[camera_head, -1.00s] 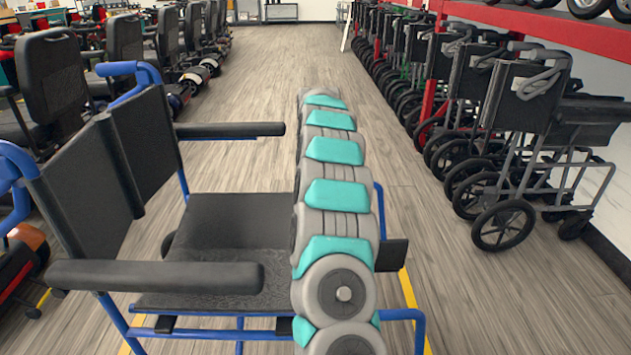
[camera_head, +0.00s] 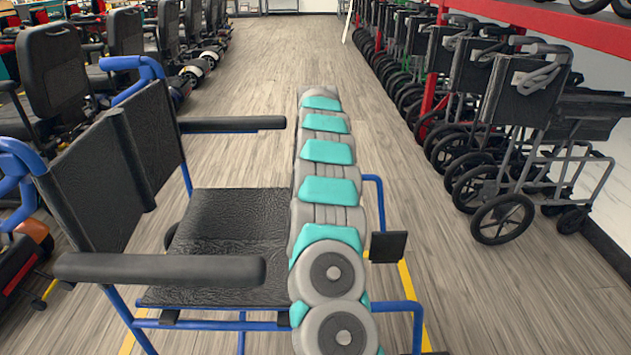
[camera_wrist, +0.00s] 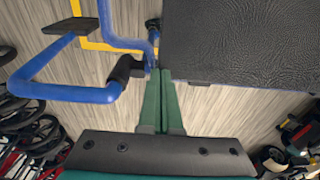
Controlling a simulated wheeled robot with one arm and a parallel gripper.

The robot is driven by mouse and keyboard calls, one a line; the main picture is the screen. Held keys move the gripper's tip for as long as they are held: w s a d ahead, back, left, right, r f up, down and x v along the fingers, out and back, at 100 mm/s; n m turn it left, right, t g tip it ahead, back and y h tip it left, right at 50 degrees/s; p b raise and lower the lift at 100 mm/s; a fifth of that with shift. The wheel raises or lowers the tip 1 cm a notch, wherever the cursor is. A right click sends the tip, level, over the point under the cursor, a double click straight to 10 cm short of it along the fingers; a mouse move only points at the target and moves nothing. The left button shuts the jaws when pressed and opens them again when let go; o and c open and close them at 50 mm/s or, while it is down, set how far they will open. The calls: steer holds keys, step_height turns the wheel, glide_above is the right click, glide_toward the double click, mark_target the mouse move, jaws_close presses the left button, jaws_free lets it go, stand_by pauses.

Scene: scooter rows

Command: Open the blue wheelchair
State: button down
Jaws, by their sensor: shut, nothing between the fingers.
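The blue wheelchair (camera_head: 215,262) stands at the left centre of the head view, with a blue tube frame, black backrest (camera_head: 88,192) and two black armrests (camera_head: 160,269). Its armrests stand apart, with the black seat spread between them. The backrest has a vertical fold. In the wrist view, the seat (camera_wrist: 240,45) fills the upper right and blue leg tubing (camera_wrist: 70,94) is at the left. My gripper (camera_wrist: 160,74) is shut and empty, its green fingertips close to the seat edge and frame; contact is unclear. My arm hides part of the chair's front in the head view.
Folded wheelchairs (camera_head: 520,130) line the right side beneath a red shelf (camera_head: 545,35). Mobility scooters (camera_head: 60,80) line the left. The wooden aisle (camera_head: 285,60) between them is clear. Yellow floor lines (camera_head: 407,283) run beneath the chair.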

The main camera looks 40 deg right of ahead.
step_height(320, 180, up, 14)
steer(key=s+a, duration=0.1)
steer(key=s, duration=0.1)
steer(key=shift+s+a+f, duration=0.2)
steer(key=shift+a, duration=0.15)
